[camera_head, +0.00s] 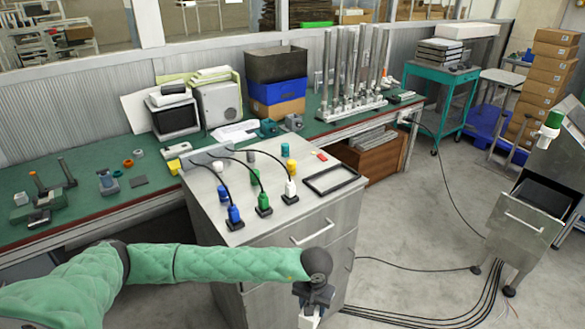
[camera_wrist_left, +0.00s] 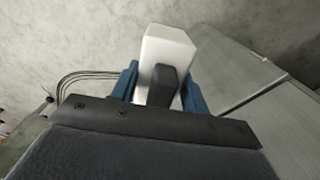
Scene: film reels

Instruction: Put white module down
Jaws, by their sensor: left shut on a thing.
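The white module (camera_head: 307,322) is at the bottom edge of the head view, partly cut off. My left gripper (camera_head: 314,299) is shut on it and holds it out in front of the grey cabinet's drawers, over the floor side. In the left wrist view the white module (camera_wrist_left: 167,46) is a pale block standing out beyond the gripper (camera_wrist_left: 163,84). A dark finger covers part of its near face, and blue parts show at both sides. My right gripper is not in view.
The grey cabinet (camera_head: 262,238) carries blue, green and white plugs on black cables, small coloured cylinders and a black frame (camera_head: 331,179). A green bench (camera_head: 130,184) runs behind. Cables lie on the floor at right, near a tilted metal bin (camera_head: 522,222).

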